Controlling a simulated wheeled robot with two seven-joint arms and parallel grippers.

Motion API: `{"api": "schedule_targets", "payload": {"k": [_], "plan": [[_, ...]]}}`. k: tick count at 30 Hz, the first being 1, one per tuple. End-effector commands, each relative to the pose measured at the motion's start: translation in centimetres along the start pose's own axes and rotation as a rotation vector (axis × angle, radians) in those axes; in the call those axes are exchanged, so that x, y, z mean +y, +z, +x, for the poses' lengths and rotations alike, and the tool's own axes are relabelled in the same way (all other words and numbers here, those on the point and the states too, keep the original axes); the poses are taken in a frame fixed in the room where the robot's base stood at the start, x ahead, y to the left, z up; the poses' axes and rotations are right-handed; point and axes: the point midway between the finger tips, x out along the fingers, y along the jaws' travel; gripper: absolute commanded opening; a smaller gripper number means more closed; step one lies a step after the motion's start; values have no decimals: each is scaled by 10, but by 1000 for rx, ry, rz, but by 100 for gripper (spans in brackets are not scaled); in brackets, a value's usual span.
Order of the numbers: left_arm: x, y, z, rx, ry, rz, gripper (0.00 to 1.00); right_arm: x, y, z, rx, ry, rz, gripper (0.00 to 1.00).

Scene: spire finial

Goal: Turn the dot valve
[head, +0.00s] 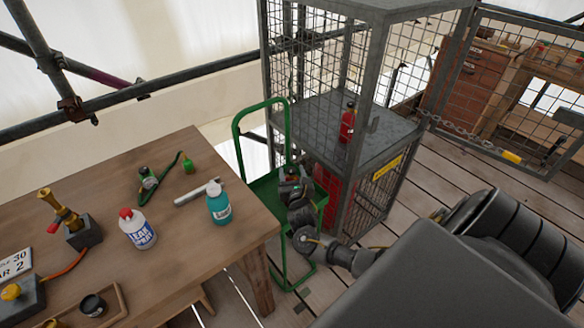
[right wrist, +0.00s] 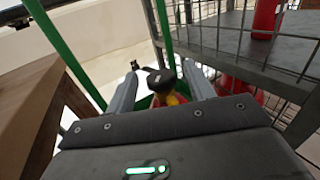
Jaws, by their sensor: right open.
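My right gripper (head: 291,180) is low at the green hand cart. In the right wrist view its two grey fingers (right wrist: 160,84) are open and apart, one on each side of a black knob (right wrist: 161,77) with a pale mark on top. A yellow part (right wrist: 172,98) and something red show just below the knob. The knob appears to be the valve, but I cannot tell for sure that its mark is a dot. I cannot tell whether either finger touches it. In the head view the gripper and wrist hide the knob. My left gripper is not in view.
The green hand cart (head: 236,145) stands between the wooden table (head: 180,265) and a mesh cage (head: 392,150). A red bottle (head: 347,124) stands on the cage shelf.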

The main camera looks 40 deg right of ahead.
Motion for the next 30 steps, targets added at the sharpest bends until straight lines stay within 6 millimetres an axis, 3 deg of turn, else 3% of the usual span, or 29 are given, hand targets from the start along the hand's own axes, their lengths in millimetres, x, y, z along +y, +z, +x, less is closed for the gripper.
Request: {"api": "schedule_targets", "payload": {"k": [18,30], "plan": [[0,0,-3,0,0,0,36,0,-1,-98,2,1,0,53],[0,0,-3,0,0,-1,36,0,0,-107,1,0,0,53]]}}
